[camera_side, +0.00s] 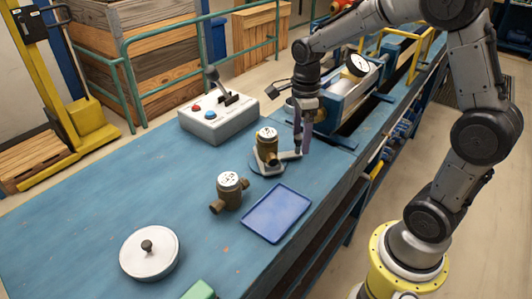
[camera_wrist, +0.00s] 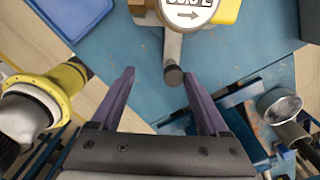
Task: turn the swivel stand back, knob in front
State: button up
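In the wrist view the grey knob (camera_wrist: 173,76) stands at the end of the stand's arm (camera_wrist: 172,46), below the meter's display (camera_wrist: 188,12). My gripper (camera_wrist: 158,74) is open, its purple fingers spread on either side of the knob, the right one closer. In the side view my gripper (camera_side: 302,150) points down; contact cannot be told.
A blue tray (camera_side: 276,213) and a second brass meter (camera_side: 229,190) are on the bench near the stand. A control box (camera_side: 218,120) with a lever stands behind, and a blue test rig with a gauge (camera_side: 357,65) behind right. A round white lid (camera_side: 149,254) lies front left.

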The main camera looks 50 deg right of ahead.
jog(key=shift+s+a, duration=0.3)
jog(key=shift+a, duration=0.2)
jog(key=shift+s+a, duration=0.35)
jog(key=shift+a, duration=0.05)
jog(key=o, duration=0.4)
jog(key=shift+c, duration=0.2)
jog(key=shift+r, duration=2.75)
